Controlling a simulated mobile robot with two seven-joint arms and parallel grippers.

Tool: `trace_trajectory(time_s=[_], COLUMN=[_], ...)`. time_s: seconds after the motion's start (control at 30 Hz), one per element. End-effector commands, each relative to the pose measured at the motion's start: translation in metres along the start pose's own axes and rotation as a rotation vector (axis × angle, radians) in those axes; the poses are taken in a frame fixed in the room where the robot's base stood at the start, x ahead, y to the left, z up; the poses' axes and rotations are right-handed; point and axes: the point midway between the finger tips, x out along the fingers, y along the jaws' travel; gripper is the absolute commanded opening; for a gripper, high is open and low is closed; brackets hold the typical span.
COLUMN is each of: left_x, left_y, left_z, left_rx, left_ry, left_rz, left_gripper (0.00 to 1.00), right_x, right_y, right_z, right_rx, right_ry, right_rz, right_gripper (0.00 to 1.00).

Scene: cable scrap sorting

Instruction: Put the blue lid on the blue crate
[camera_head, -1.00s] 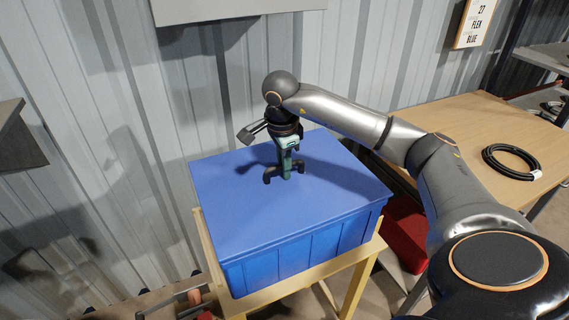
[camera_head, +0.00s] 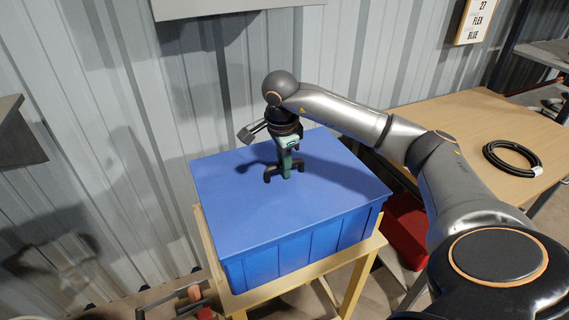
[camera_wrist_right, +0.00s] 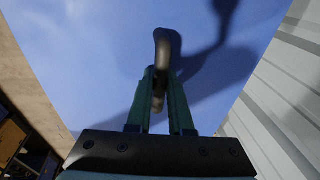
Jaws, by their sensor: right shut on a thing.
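The blue lid (camera_head: 235,205) lies flat over the top of the blue crate (camera_head: 290,262), its edges lined up with the crate's rim. From here I cannot tell whether it is fully seated. A dark handle (camera_head: 270,175) stands in the middle of the lid. My right gripper (camera_head: 286,170) points down from above and is shut on this handle. In the right wrist view the handle (camera_wrist_right: 166,42) sits between the green fingers of my right gripper (camera_wrist_right: 160,78), with the blue lid (camera_wrist_right: 90,50) behind. My left gripper is not in view.
The crate stands on a wooden stand (camera_head: 355,285) close to a corrugated metal wall (camera_head: 110,130). At right is a wooden table (camera_head: 450,120) with a black cable coil (camera_head: 512,158). A red object (camera_head: 407,225) is low behind the crate's right side.

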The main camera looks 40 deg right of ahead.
Motion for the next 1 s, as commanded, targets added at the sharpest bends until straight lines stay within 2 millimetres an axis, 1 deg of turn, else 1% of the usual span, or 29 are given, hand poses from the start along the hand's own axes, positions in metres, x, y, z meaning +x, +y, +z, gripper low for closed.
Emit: trace_trajectory(time_s=[0.27, 0.3, 0.57, 0.6, 0.87, 0.97, 1.0], left_x=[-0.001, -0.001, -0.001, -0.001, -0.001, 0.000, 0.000], left_y=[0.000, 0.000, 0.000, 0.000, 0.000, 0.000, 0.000], left_z=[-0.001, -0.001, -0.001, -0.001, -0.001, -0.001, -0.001], left_rx=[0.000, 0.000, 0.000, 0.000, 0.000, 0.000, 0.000], left_ry=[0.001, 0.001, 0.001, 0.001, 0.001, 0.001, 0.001], left_rz=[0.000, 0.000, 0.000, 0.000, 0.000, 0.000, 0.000], left_gripper=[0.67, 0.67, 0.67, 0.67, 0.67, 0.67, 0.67], right_x=[-0.002, -0.001, -0.001, -0.001, -0.001, -0.010, -0.016], right_y=[-0.001, -0.001, 0.000, 0.000, 0.000, 0.000, 0.000], right_z=[0.001, 0.001, 0.001, 0.001, 0.001, 0.001, 0.001], right_rx=[0.001, 0.001, 0.000, 0.000, -0.001, 0.000, 0.000], right_ry=[-0.001, -0.001, -0.001, -0.001, 0.000, -0.002, -0.002], right_rz=[-0.003, -0.003, -0.002, -0.002, 0.001, -0.002, -0.002], right_gripper=[0.00, 0.24, 0.53, 0.54, 0.54, 0.54, 0.54])
